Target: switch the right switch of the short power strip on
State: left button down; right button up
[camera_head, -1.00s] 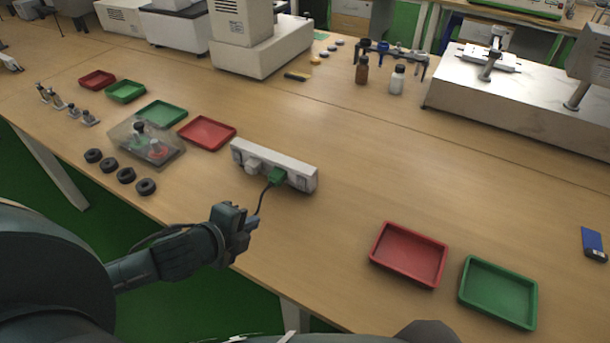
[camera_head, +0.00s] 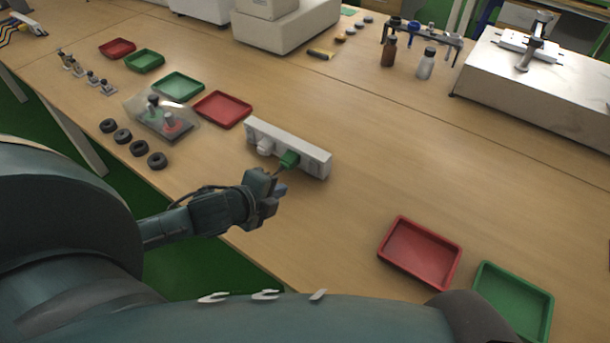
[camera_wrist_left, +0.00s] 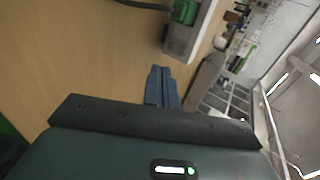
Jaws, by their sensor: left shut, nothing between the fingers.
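The short power strip (camera_head: 262,130) is a white bar on the wooden table, in the middle of the head view. A green plug (camera_head: 289,159) and a white plug (camera_head: 264,147) sit in it. The left wrist view shows one end of the strip (camera_wrist_left: 180,40) with the green plug (camera_wrist_left: 184,12) at the top edge. My left gripper (camera_head: 280,189) is shut and empty, in front of the strip near the green plug, apparently not touching it. The blue fingers (camera_wrist_left: 160,85) are together in the wrist view. The switches cannot be made out. My right gripper is not in view.
Red (camera_head: 420,252) and green (camera_head: 512,300) trays lie at the right front. Several black rings (camera_head: 139,148) lie near the front edge.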

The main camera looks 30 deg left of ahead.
pick_arm(q)
send_near(312, 174)
jog(key=x, duration=0.5)
jog(key=shift+s+f, duration=0.2)
jog(key=shift+f, duration=0.1)
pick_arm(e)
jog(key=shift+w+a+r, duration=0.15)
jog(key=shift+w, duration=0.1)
pick_arm(q)
jog(key=shift+w+d+f, duration=0.1)
jog(key=shift+w+f, duration=0.05)
jog(key=shift+w, duration=0.5)
jog(key=shift+b, duration=0.3)
